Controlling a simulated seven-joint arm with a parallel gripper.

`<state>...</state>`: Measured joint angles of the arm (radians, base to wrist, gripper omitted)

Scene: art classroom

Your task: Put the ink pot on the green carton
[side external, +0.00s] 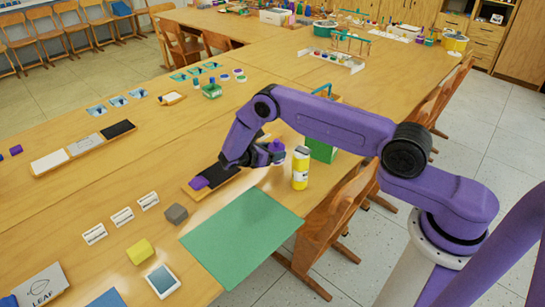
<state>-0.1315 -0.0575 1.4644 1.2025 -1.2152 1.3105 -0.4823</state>
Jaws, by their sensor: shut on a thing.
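My gripper (264,156) is low over the near part of the long table, at the end of my purple arm.
A yellow bottle (300,169) stands close, between my gripper and the carton's front. A green mat (240,236), a grey block (176,213) and a yellow block (140,252) lie nearer.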

